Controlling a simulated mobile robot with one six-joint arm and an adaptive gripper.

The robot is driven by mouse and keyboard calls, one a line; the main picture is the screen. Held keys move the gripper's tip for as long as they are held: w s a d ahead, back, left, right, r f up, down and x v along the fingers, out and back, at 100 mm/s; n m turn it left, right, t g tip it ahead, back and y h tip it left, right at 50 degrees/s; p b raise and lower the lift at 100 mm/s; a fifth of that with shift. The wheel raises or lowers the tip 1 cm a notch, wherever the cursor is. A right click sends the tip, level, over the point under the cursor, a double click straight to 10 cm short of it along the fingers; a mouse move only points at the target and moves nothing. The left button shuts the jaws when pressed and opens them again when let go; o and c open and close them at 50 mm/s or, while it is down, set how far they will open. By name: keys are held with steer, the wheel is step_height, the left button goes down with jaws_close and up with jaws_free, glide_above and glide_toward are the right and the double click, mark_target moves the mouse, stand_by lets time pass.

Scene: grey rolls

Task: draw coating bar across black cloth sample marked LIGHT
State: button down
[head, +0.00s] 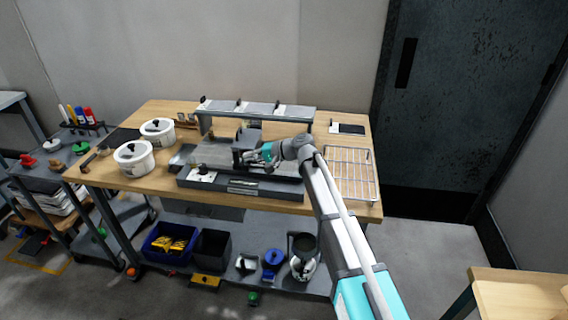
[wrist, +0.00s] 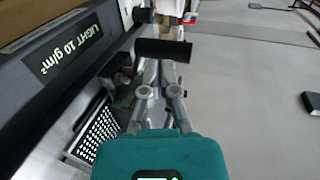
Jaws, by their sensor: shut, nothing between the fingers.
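My gripper (head: 250,157) is at the coating bench (head: 240,187) in the middle of the table, seen from the head. In the wrist view my gripper (wrist: 160,72) is shut and empty, its fingers close behind a black cylindrical bar or handle (wrist: 163,50); I cannot tell whether they touch it. A dark plate reading "LIGHT 10 g/m²" (wrist: 73,47) is on the dark frame at the left of the wrist view. My arm and gripper hide part of the bench, and I cannot clearly make out the black cloth sample on it.
Two white lidded pots (head: 134,158) stand at the left of the table. A raised shelf (head: 258,112) with grey sheets stands behind the bench. A wire rack (head: 350,172) lies at the right, with a black-and-white card (head: 348,129) behind it. Bins stand on the lower shelf.

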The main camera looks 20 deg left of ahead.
steer(key=shift+w+d, duration=0.25)
steer(key=shift+d, duration=0.8)
steer(key=s+d+f+m+t+h+p, duration=0.1)
steer(key=d+f+t+h+p, duration=0.2)
steer(key=d, duration=1.3)
steer(key=s+d+f+h+p, duration=0.2)
steer(key=d+h, duration=0.2)
steer(key=d, duration=1.1)
steer(key=s+d+m+h+p, duration=0.1)
steer(key=s+d, duration=0.4)
steer(key=d, duration=0.8)
steer(key=s+d+h+p, duration=0.3)
steer(key=s+d+h, duration=0.2)
steer(key=d, duration=0.8)
steer(key=shift+s+d+r+m+t+h, duration=0.2)
steer(key=shift+r+m+t+h, duration=0.15)
steer(key=shift+h, duration=0.25)
